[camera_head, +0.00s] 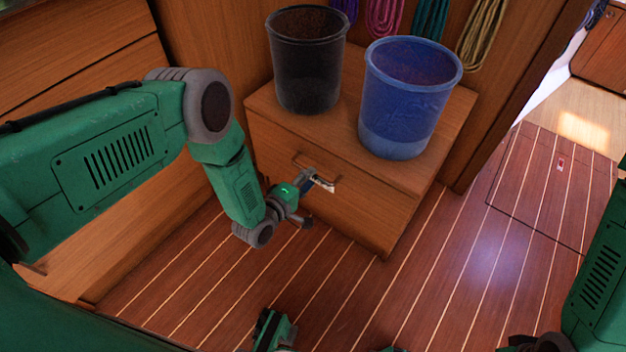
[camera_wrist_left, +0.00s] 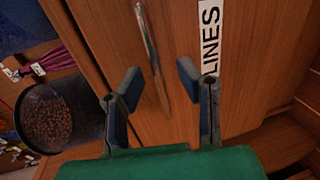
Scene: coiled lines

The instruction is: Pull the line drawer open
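The line drawer (camera_head: 350,210) is the wooden front of a low cabinet, and it looks shut in the head view. Its bar handle (camera_head: 300,160) runs along the upper part of the front. A white label reading LINES (camera_wrist_left: 210,35) is beside the handle (camera_wrist_left: 152,50) in the left wrist view. My left gripper (camera_head: 308,188) is at the drawer front by the handle, partly covering handle and label. In the left wrist view its two fingers (camera_wrist_left: 162,92) are apart, with the handle showing between them; contact cannot be told.
A black bucket (camera_head: 306,65) and a blue bucket (camera_head: 408,100) stand on the cabinet top (camera_head: 350,125). Coiled lines (camera_head: 430,15) hang on the wall behind. The striped floor (camera_head: 440,270) in front of the drawer looks clear.

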